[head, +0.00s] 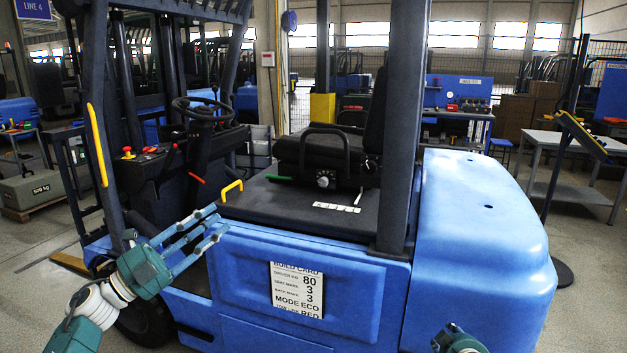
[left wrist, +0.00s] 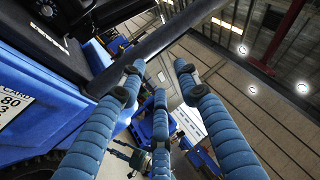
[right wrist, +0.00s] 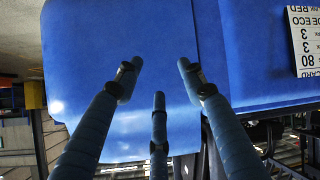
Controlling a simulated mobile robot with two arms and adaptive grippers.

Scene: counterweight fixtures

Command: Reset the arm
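My left gripper (head: 215,220) is open, with its fingers spread beside the blue forklift (head: 350,260), near a yellow handle (head: 232,188) on the seat deck's left corner. The left wrist view also shows these fingers (left wrist: 159,76) apart, with nothing between them. My right gripper (right wrist: 158,80) is open and empty in the right wrist view, its fingers pointing at the blue rear body (right wrist: 115,60). In the head view only a bit of its wrist shows at the bottom edge. A build card (head: 298,289) is on the forklift's side panel; its lowest line is partly cut off.
The forklift has a black seat (head: 325,155), a steering wheel (head: 203,110), a red lever (head: 197,178) and a dark post (head: 402,130). A tilted screen stand (head: 580,134) and a grey table (head: 575,143) stand right. Open floor lies at lower right.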

